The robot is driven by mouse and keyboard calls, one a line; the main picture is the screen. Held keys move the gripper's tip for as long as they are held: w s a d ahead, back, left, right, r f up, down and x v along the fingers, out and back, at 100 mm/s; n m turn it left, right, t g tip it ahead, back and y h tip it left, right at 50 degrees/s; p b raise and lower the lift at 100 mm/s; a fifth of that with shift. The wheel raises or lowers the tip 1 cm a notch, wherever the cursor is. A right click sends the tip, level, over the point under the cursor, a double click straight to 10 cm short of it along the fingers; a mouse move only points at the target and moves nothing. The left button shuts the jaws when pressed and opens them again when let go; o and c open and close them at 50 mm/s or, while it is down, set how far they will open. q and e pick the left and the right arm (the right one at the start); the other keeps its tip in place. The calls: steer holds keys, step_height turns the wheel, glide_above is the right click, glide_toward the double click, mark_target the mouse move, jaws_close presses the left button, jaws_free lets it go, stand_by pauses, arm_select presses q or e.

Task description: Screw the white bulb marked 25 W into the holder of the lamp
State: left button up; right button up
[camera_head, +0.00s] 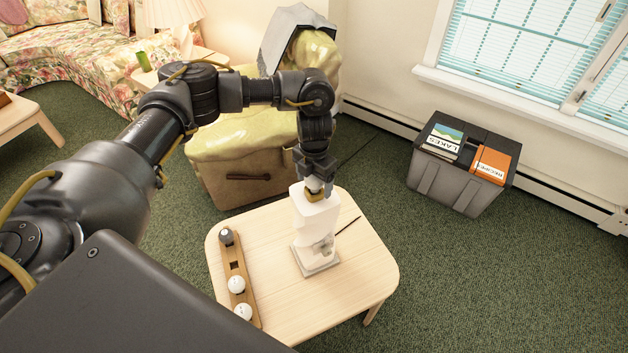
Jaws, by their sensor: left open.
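The lamp (311,228) is a pale, block-like body on a square base, standing upright on the small wooden table. Its brass-coloured holder (316,197) is on top. My left gripper (315,181) is open, pointing down right above the holder. A small white bulb (313,184) shows between its fingers at the holder; the fingers hide part of it, and I cannot tell how deep it sits. No 25 W mark can be read. My right gripper is not in view.
A wooden rack (252,294) on the table has a grey bulb (226,236), an empty square slot, and two white bulbs (236,284) (243,311). A thin dark stick (348,226) lies right of the lamp.

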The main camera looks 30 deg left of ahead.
arm_select(q)
step_height(320, 180, up, 11)
steer(key=shift+f+b, duration=0.1)
steer(key=shift+b, duration=0.7)
